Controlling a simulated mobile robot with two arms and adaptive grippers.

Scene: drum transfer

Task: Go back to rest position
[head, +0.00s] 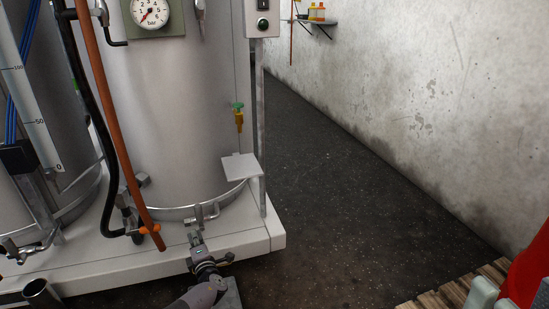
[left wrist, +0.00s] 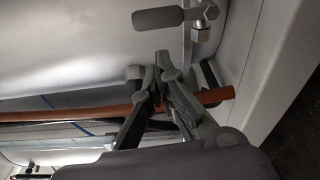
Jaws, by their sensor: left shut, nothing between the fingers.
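My left gripper (head: 195,232) is at the foot of the large steel tank (head: 185,110), just in front of the white plinth. In the left wrist view its fingers (left wrist: 161,66) are closed together with nothing between them. A small metal valve (head: 210,212) with a lever sits low on the tank, just above the gripper. In the left wrist view a grey lever handle (left wrist: 157,20) and its metal fitting (left wrist: 204,20) lie beyond the fingertips, seemingly apart from them.
An orange-brown pipe (head: 117,120) and a black hose run down the tank's left side. The white plinth (head: 268,237) edges the floor. A red drum (head: 526,270) and wooden pallet (head: 440,298) are at lower right. Dark floor (head: 340,200) is clear between tank and wall.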

